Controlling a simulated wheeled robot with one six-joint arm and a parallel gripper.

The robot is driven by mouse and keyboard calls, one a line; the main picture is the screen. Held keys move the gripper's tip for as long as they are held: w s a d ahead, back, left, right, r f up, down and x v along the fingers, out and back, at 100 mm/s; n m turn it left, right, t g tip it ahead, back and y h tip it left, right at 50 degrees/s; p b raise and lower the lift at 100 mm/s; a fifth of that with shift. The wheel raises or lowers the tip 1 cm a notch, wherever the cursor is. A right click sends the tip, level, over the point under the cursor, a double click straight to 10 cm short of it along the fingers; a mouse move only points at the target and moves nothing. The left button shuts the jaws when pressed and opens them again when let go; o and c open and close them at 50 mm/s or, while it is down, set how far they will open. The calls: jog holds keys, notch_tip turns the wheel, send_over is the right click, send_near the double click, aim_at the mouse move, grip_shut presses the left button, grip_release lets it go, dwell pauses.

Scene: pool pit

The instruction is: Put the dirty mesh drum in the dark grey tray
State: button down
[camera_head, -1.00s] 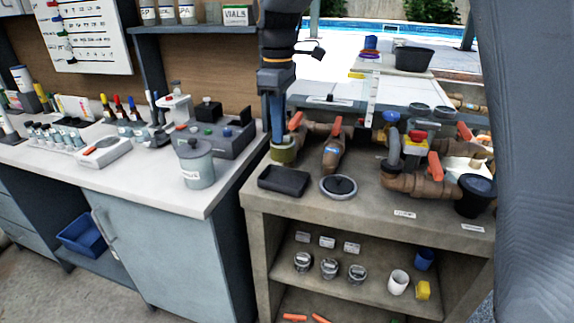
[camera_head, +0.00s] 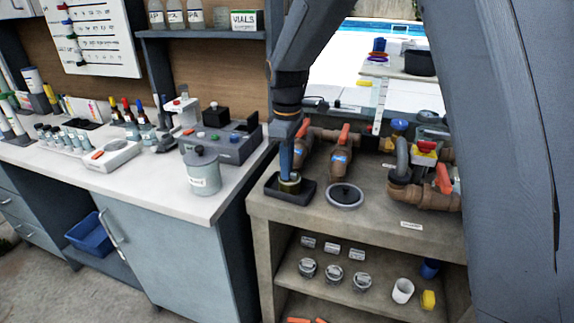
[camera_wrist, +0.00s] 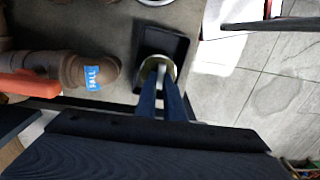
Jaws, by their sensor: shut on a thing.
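The dirty mesh drum (camera_head: 290,184) is a small olive-yellow cylinder within the outline of the dark grey tray (camera_head: 270,193) on the stone bench. My gripper (camera_head: 290,175) points down with its blue fingers shut on the drum. In the wrist view, my gripper (camera_wrist: 162,80) reaches the drum (camera_wrist: 151,72), whose pale round rim shows over the dark tray (camera_wrist: 178,46). The fingers hide part of the drum. I cannot tell whether its underside touches the tray floor.
A grey lidded pot (camera_head: 201,170) stands on the white counter to the left. Bare bench top lies in front of the lid.

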jog(key=shift+f, duration=0.15)
jog(key=c, duration=1.9)
grip_release()
jog(key=shift+o, duration=0.2)
notch_tip(320, 180, up, 12)
jog(key=b, duration=0.3)
jog(key=s+d+f+m, duration=0.7)
jog(key=s+d+f, duration=0.1)
jog(key=s, duration=0.3)
jog(key=s+d+f+m, duration=0.7)
jog(key=s+d+f, duration=0.2)
jog(key=s+d, duration=0.1)
jog(key=shift+s+f+t, duration=0.3)
jog(key=shift+s, duration=0.45)
